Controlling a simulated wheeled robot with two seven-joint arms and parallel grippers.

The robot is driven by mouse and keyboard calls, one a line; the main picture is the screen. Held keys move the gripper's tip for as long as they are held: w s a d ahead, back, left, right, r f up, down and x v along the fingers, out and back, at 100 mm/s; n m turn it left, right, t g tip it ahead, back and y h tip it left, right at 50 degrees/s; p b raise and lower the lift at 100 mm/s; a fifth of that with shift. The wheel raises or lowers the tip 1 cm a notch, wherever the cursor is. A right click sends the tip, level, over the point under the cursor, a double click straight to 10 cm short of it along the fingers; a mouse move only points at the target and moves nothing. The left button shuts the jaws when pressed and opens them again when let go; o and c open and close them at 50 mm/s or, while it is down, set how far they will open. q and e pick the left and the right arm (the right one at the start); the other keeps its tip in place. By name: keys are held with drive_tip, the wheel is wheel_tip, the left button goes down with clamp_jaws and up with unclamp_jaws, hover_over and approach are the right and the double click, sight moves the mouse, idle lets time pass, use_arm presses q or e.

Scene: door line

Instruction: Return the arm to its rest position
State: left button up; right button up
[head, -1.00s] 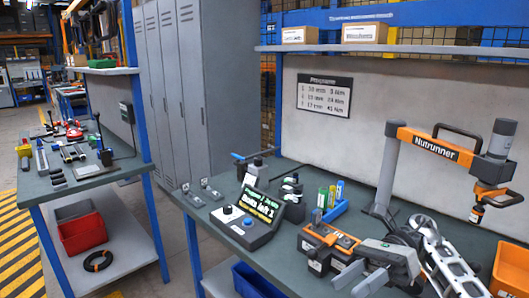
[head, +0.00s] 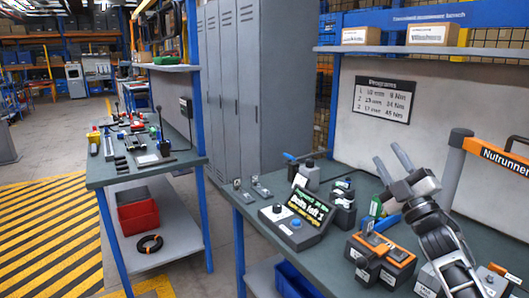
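My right gripper (head: 391,156) is in the right half of the head view, raised above the workbench with its fingers pointing up. The two grey fingers stand apart with nothing between them. My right arm (head: 447,245) comes up from the lower right and hides part of the bench behind it. My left gripper is not in view.
The workbench (head: 345,262) holds a controller with a lit display (head: 295,220), a black and orange device (head: 380,258) close by my arm, and bottles. The orange nutrunner arm (head: 500,155) is cut off at right. Open floor with yellow stripes (head: 45,235) lies left.

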drive_tip(key=w+d+f+m+g+h, duration=0.2)
drive_tip(key=d+f+m+g+h, duration=0.1)
drive_tip(key=f+m+h, duration=0.3)
drive_tip(key=w+d+f+m+g+h, duration=0.2)
drive_tip(key=d+f+m+g+h, duration=0.15)
drive_tip(key=f+m, duration=0.45)
drive_tip(key=s+a+f, duration=0.3)
drive_tip(key=s+f, duration=0.1)
drive_tip(key=f, duration=0.1)
drive_tip(key=s+a+f+g+y, duration=0.1)
drive_tip(key=s+a+f+g, duration=0.1)
drive_tip(key=s+a+f, duration=0.35)
drive_tip(key=s+a+f+g+y, duration=0.1)
drive_tip(key=s+a+f+y, duration=0.1)
drive_tip(key=s+f, duration=0.65)
drive_tip(key=s+a+f+g, duration=0.2)
drive_tip(key=s+a+f, duration=0.2)
drive_tip(key=s, duration=0.6)
drive_tip(key=s+a+f+g+y, duration=0.1)
drive_tip(key=s+a+f+g, duration=0.1)
drive_tip(key=s, duration=0.9)
wheel_tip(320, 180, down, 2)
drive_tip(key=shift+a+f+m, duration=0.15)
drive_tip(key=shift+a+m, duration=0.15)
drive_tip(key=shift+a, duration=0.6)
